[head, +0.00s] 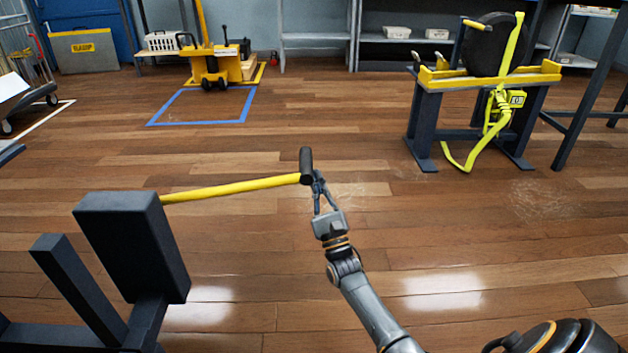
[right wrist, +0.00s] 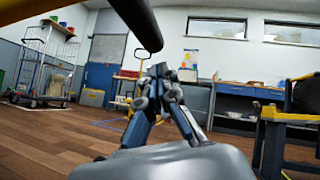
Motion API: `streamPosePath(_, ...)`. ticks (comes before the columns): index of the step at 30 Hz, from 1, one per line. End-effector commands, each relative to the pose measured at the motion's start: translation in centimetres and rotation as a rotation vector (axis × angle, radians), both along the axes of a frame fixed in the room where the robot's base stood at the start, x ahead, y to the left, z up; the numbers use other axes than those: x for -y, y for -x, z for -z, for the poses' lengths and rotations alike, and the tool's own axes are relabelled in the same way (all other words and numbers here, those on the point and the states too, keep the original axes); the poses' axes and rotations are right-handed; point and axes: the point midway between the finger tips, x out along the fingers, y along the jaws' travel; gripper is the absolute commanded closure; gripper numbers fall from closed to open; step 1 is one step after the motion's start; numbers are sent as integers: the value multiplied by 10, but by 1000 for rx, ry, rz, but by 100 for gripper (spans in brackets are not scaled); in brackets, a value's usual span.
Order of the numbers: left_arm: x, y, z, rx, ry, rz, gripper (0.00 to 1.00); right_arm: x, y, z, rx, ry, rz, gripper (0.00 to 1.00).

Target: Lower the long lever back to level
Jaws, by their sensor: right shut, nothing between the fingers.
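The long lever (head: 235,189) is a yellow bar that comes out of a dark block (head: 130,245) on a dark stand at the left in the head view. It runs right, with a slight upward slant in the picture, to a black crosswise grip (head: 306,166). My right gripper (head: 317,180) is shut and empty, its fingertips close beside the black grip. In the right wrist view the fingertips (right wrist: 160,72) are together, and the black grip (right wrist: 135,22) passes above them. I cannot tell whether they touch. My left gripper is not in view.
A yellow-topped stand (head: 485,78) with a dark wheel and a hanging yellow strap (head: 484,140) stands at the back right. A yellow lift machine (head: 215,65) stands behind a blue floor square (head: 205,122). The wooden floor between is clear.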

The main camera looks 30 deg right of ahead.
Motion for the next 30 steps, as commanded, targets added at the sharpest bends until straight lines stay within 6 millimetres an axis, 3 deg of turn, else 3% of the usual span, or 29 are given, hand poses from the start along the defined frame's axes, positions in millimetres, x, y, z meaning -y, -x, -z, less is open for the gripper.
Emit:
streamPosePath(6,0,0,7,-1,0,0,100,-6,-3,-17,1,0,0,100)
streamPosePath(19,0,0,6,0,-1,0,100,-6,-4,-21,-1,1,0,100)
streamPosePath(27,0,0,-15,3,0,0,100,-8,-4,-41,-18,33,0,100)
streamPosePath(30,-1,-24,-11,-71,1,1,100,-8,-5,-57,-31,60,1,100)
